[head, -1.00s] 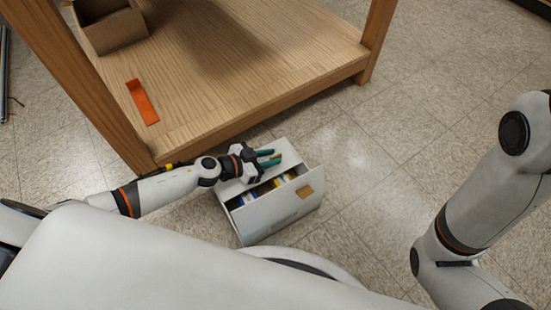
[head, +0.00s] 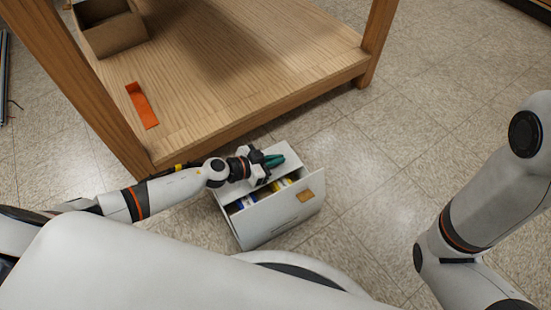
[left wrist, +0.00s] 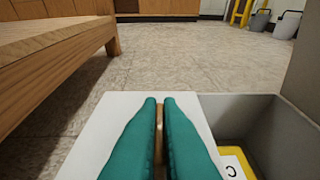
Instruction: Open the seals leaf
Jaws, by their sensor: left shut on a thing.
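A white box (head: 278,223) stands on the floor. A flat white leaf (left wrist: 108,122) covers part of its top; I see no name on it. A narrow tan handle (left wrist: 159,128) stands on this leaf. My left gripper (head: 274,161) is over the leaf, its teal fingers shut on the handle, as the left wrist view (left wrist: 159,108) also shows. The fingers hide most of the handle. Beside the leaf, the box is open and shows blue and yellow items. A tan piece (head: 305,196) is on the near panel. My right gripper is out of view.
A wooden table (head: 235,125) stands close behind the box, its edge near my left arm. An orange strip (head: 143,106) and a cardboard box (head: 110,30) are on it. The floor to the right of the box is clear.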

